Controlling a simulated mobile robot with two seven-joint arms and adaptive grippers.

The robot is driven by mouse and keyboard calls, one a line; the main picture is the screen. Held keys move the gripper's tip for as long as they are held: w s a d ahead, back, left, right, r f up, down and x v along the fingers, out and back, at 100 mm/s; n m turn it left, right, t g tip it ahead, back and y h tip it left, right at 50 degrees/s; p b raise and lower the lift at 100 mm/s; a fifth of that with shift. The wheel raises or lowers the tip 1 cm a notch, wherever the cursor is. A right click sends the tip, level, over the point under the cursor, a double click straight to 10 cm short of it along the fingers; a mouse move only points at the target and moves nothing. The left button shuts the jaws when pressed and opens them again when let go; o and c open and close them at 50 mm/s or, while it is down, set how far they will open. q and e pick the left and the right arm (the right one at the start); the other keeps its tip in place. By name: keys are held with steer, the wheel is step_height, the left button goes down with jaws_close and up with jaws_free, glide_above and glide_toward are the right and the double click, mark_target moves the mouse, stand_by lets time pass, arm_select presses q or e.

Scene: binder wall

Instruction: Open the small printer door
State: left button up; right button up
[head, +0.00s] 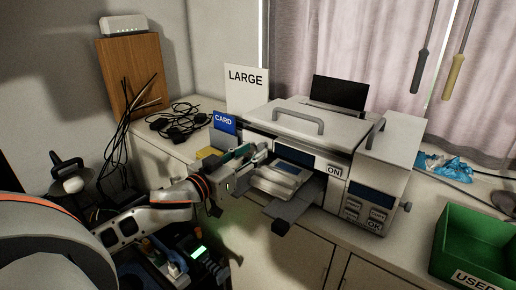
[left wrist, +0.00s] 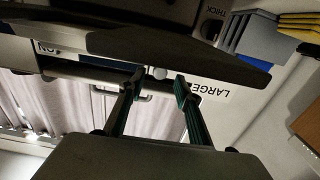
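The printer (head: 330,150) is a pale box on the counter, with a broad lid and grey handle (head: 300,118) on top and a smaller handle (head: 376,133) on its right unit. My left gripper (head: 252,158) is at the front left of the printer. In the left wrist view its teal-padded fingers (left wrist: 158,84) are apart. A small round grey knob (left wrist: 159,72) shows between the fingertips; I cannot tell whether they touch it. Which panel is the small door is not clear, as the gripper covers part of the front. My right gripper is not in view.
A tray (head: 302,202) juts from the printer front near my gripper; a dark slab (left wrist: 150,50) crosses the left wrist view. A LARGE sign (head: 246,90) and blue CARD holder (head: 224,124) stand left. A green bin (head: 478,240) is at right. Cables lie left.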

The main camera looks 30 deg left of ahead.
mark_target(260, 147)
arm_select(q)
steer(key=shift+w+d, duration=0.1)
steer(key=shift+w, duration=1.45)
jaws_close()
